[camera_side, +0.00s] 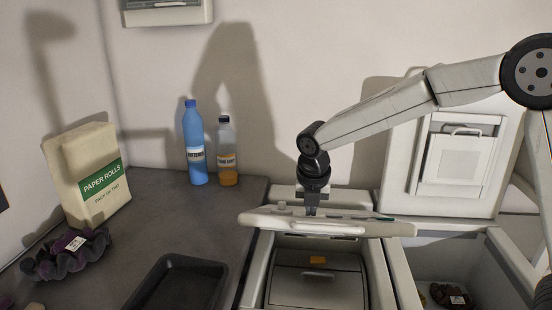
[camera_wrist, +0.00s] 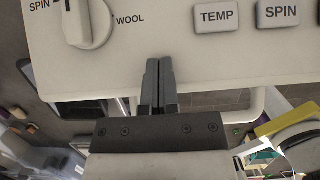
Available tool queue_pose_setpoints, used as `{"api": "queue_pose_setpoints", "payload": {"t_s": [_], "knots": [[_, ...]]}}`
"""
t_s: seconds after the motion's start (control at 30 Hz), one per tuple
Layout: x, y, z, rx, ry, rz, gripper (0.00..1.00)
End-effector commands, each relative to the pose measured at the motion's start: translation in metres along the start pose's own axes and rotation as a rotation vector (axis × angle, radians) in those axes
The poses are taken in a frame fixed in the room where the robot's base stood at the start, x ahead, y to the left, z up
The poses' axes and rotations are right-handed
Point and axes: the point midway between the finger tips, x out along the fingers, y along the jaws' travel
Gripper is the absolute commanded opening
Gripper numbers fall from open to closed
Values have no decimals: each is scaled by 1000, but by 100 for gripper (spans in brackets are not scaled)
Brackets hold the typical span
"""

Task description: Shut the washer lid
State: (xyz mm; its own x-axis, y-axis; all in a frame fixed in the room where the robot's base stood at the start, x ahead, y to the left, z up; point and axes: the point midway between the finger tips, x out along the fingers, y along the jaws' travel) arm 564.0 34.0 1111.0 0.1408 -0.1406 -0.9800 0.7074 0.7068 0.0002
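My gripper (camera_side: 312,208) points down at the rear edge of the left toploader's lid, with its two dark fingers together and nothing seen between them. In the side view the left lid (camera_side: 335,228) is a pale slab, partly lowered and seen nearly edge-on above the opening. Below it shows the drum cover (camera_side: 315,285) with an orange tag. The right toploader's lid (camera_side: 408,150) stands upright and open. In the wrist view my gripper (camera_wrist: 158,65) is in front of a control panel (camera_wrist: 180,30) with a dial, TEMP and SPIN buttons. Which machine is the washer is unclear. Contact is unclear.
A blue bottle (camera_side: 195,145) and an orange-filled bottle (camera_side: 226,155) stand on the dark counter at the left. A paper rolls pack (camera_side: 92,175), a purple scrunched cloth (camera_side: 65,258) and a black tray (camera_side: 178,285) are there too. Dark items (camera_side: 448,295) lie in the right tub.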

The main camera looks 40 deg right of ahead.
Motion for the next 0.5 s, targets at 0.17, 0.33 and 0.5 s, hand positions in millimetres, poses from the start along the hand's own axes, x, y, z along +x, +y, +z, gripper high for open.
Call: {"api": "queue_pose_setpoints", "payload": {"t_s": [0.17, 0.33, 0.5], "knots": [[10, 0, -13, -2, 1, -1, 0], [13, 0, -16, -2, 1, -1, 0], [13, 0, -16, -1, 1, -1, 0]]}}
